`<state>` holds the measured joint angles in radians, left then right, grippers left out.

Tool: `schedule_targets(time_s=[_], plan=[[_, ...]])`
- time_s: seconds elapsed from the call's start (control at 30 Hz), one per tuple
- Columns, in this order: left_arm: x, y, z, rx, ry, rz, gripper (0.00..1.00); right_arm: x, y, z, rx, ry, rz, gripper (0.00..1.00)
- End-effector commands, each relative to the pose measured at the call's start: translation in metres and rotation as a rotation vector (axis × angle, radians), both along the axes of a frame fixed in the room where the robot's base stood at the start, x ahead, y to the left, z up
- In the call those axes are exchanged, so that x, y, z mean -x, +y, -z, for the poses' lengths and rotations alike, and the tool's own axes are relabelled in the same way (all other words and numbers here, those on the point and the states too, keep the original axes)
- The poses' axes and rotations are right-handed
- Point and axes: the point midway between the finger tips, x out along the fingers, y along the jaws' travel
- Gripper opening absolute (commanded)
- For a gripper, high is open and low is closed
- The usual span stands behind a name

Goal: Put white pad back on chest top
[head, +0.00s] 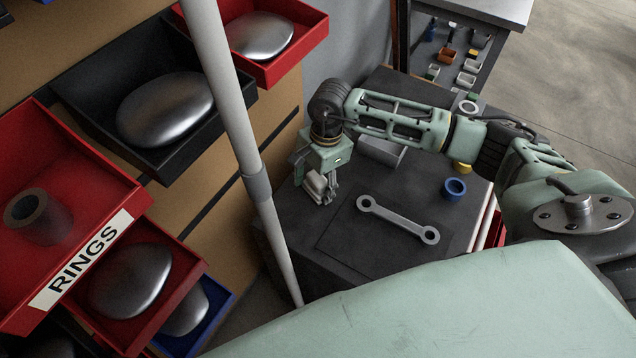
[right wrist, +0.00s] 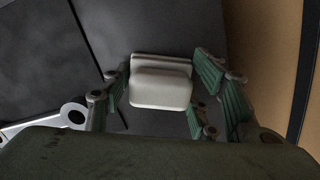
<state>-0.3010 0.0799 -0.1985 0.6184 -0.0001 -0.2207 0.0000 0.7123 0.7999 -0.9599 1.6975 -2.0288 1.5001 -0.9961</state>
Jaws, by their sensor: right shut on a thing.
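The white pad (head: 315,187) is a small pale block between the fingers of my right gripper (head: 318,190), over the left part of the dark chest top (head: 345,245). In the right wrist view the pad (right wrist: 160,90) sits between the green finger pads of the right gripper (right wrist: 158,92), which is shut on it. The dark top shows below it. I cannot tell whether the pad touches the top. My left gripper is not in view.
On the chest top lie a grey double-ended link (head: 398,218), a blue ring (head: 455,188), a grey block (head: 381,152) and a yellow piece (head: 462,167). A pale pole (head: 258,188) stands left of the chest. Red bins (head: 165,195) hang on the left wall.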

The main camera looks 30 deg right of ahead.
Motion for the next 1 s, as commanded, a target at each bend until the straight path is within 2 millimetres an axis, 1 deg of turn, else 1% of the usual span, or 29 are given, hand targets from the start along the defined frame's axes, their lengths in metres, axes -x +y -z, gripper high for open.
schedule_targets(time_s=[0.13,0.17,0.33,0.37,0.63,0.77,0.8,0.87,1.0], plan=[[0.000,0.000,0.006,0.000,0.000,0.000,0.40,0.000,0.000,0.005,0.000,0.000,0.000,0.21],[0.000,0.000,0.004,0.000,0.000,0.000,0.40,0.000,0.000,0.003,0.000,0.000,0.000,0.57],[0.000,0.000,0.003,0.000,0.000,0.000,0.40,0.000,0.000,0.003,0.001,0.000,0.000,0.72],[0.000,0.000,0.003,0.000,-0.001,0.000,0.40,0.000,0.000,0.003,0.000,0.000,0.000,0.73],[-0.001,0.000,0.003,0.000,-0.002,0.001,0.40,0.000,0.000,0.003,0.001,0.001,0.000,0.73],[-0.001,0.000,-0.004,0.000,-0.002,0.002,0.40,0.000,0.000,-0.004,0.000,0.000,0.000,0.73],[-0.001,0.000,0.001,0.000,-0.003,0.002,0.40,-0.001,-0.001,-0.006,0.001,-0.003,0.000,0.73],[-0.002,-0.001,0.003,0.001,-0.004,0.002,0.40,-0.002,-0.003,-0.016,0.001,-0.005,0.000,0.73],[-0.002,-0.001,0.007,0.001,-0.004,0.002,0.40,-0.002,-0.007,-0.045,0.001,-0.006,0.000,0.73]])
